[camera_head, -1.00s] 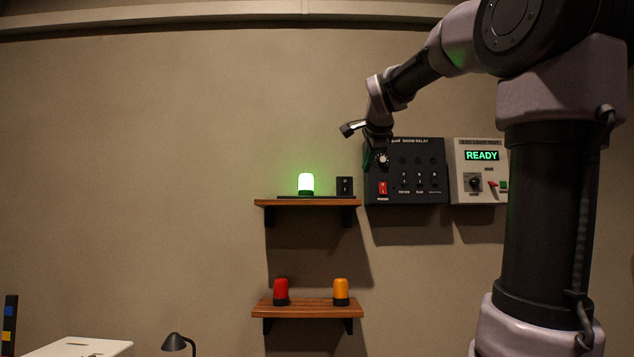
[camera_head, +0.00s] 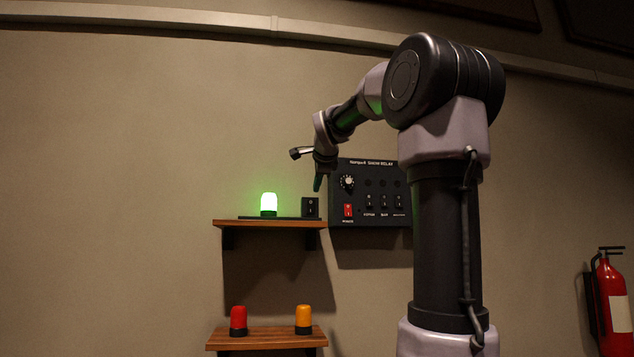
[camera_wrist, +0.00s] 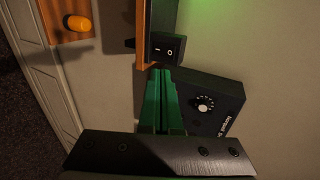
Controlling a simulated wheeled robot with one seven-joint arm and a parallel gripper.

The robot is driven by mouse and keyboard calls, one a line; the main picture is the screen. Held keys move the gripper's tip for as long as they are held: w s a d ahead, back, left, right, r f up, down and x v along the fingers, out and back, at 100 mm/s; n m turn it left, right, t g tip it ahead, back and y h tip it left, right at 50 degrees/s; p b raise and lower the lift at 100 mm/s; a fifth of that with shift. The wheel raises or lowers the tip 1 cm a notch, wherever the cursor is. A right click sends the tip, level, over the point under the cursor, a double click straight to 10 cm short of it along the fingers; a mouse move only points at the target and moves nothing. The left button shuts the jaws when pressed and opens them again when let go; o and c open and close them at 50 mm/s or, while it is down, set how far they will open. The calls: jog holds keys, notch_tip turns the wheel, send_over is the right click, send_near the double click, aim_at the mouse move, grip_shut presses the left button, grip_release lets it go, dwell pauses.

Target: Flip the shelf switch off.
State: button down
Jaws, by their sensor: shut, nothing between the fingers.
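The shelf switch (camera_head: 310,207) is a small black box with a rocker, at the right end of the upper wooden shelf (camera_head: 240,223). In the wrist view the switch (camera_wrist: 166,49) shows its rocker with white I and O marks. A green lamp (camera_head: 269,204) glows left of it on the same shelf. My gripper (camera_head: 317,187) is just above the switch and slightly right of it in the head view. In the wrist view its green fingers (camera_wrist: 162,72) are shut and empty, with tips close to the switch's edge. I cannot tell if they touch it.
A black relay box (camera_head: 368,218) with a dial and a red power switch hangs on the wall close right of the switch. Unlit red (camera_head: 238,321) and orange (camera_head: 303,319) lamps stand on the lower shelf (camera_head: 265,338). A fire extinguisher (camera_head: 614,300) is at far right.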

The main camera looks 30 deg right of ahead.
aim_at(311, 199)
jog(key=x, duration=0.3)
jog(key=r+x, duration=0.1)
jog(key=x, duration=0.4)
jog(key=shift+w+d+r, duration=0.15)
jog(key=shift+w+d, duration=0.05)
jog(key=shift+w, duration=0.45)
jog(key=shift+w+d, duration=0.1)
jog(key=shift+w, duration=0.2)
jog(key=shift+r, duration=0.1)
jog(key=shift+w+d+r, duration=0.15)
jog(key=shift+w, duration=0.3)
jog(key=shift+r, duration=0.75)
